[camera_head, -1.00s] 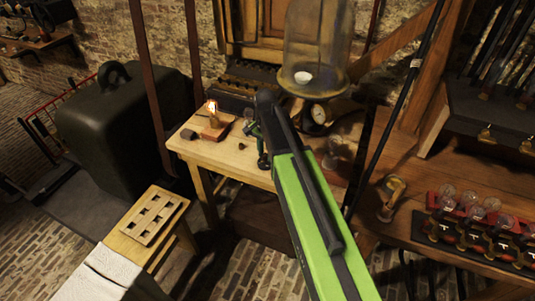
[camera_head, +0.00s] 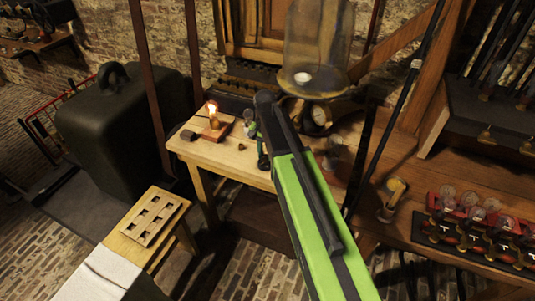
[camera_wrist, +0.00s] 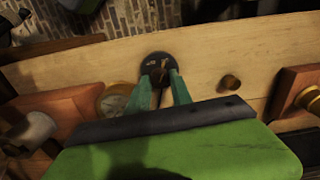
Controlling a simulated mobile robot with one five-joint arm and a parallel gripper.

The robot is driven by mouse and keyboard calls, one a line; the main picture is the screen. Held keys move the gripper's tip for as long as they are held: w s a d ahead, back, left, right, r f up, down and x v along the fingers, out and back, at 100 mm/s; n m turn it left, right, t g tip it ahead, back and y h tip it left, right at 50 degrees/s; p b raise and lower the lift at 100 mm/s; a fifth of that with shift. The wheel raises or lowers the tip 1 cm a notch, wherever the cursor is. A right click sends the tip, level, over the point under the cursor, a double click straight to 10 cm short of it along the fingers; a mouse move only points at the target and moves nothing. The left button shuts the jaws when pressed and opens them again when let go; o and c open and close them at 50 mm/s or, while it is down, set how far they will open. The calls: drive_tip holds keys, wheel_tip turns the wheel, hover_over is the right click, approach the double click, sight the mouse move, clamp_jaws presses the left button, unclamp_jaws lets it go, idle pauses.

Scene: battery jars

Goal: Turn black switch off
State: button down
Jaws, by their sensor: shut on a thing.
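The black switch (camera_wrist: 154,56) is a dark round disc on the pale wooden table, with a small lever at its middle. My gripper (camera_wrist: 161,74) reaches down over it in the wrist view, its two green fingers shut on the lever. In the head view my green and black arm runs to the table, and the gripper (camera_head: 262,158) is at the table's front right part; the switch is hard to make out there. A lit bulb (camera_head: 212,112) stands on a red-brown wooden base to the left.
A small brass knob (camera_wrist: 230,83) stands beside the switch, toward the lamp base (camera_wrist: 292,88). A glass bell jar (camera_head: 315,45) stands behind my arm. A rack of bulbs (camera_head: 475,230) is at the right. A dark block (camera_head: 188,135) lies left of the lamp.

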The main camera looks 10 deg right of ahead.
sight(265, 156)
drive_tip(key=n, duration=0.7)
drive_tip(key=shift+s, duration=0.15)
drive_tip(key=n, duration=0.4)
drive_tip(key=shift+n, duration=1.8)
drive_tip(key=c, duration=1.1)
unclamp_jaws()
drive_tip(key=shift+c, duration=0.2)
drive_tip(key=shift+r, duration=0.1)
wheel_tip(265, 156, up, 17)
drive_tip(key=p, duration=1.7)
